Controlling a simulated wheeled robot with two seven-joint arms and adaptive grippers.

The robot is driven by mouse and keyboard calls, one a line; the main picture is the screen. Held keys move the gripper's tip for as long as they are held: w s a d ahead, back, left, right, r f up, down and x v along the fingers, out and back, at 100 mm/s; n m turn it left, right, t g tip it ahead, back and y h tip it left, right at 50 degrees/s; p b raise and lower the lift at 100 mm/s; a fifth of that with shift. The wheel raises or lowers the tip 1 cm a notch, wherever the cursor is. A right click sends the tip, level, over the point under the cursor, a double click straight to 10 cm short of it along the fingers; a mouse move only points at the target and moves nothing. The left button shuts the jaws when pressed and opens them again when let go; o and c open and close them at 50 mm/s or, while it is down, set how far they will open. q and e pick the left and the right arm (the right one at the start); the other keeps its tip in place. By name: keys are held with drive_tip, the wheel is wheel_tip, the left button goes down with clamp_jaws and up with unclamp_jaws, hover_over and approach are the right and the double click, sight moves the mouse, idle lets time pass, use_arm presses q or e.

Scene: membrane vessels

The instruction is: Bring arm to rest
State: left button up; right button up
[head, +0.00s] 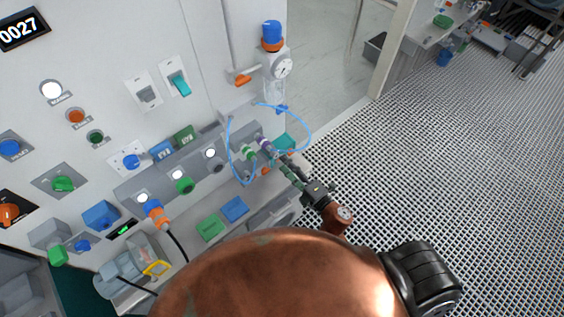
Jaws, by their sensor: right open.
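My right gripper (308,187) is the dark piece beyond the small copper wrist, right of the wall panel's lower edge. It points up and left toward a row of small fittings. It is open; whether its fingers touch anything is too small to tell. A fitting with a purple end (264,144) and a green-and-white fitting (249,152) sit close together up-left of it. A thin blue tube (308,131) loops around them. My left gripper is out of the picture. My large copper arm part covers the bottom middle.
The white panel (110,50) carries several buttons, knobs and switches. A gauge (282,67) with a blue-topped valve stands above the fittings. An orange connector (156,212) has a black cable. Green (210,227) and blue (234,209) blocks lie below. The grated floor (440,160) at right is clear.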

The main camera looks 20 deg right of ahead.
idle(0.5)
drive_tip(key=s+d+f+m+g+h+b, duration=0.2)
drive_tip(key=s+d+f+m, duration=0.15)
drive_tip(key=f, duration=1.05)
drive_tip(key=s+d+f+m+g+h+b, duration=0.1)
drive_tip(key=s+d+f+m+g+b, duration=0.2)
drive_tip(key=f, duration=1.1)
drive_tip(key=s+d+f+m+g+h+b, duration=0.1)
drive_tip(key=s+d+f+m+g+h, duration=0.3)
drive_tip(key=f, duration=1.1)
drive_tip(key=s+d+f+m+g+b, duration=0.1)
drive_tip(key=s+f+m, duration=0.4)
drive_tip(key=s+f, duration=0.8)
drive_tip(key=s+d+f+m+g+b, duration=0.1)
drive_tip(key=s+f+m+g+b, duration=0.3)
drive_tip(key=s+f, duration=1)
drive_tip(key=s+m+g, duration=0.1)
drive_tip(key=s+g, duration=0.1)
drive_tip(key=s, duration=0.5)
drive_tip(key=shift+s+d+y, duration=0.3)
drive_tip(key=shift+d, duration=0.05)
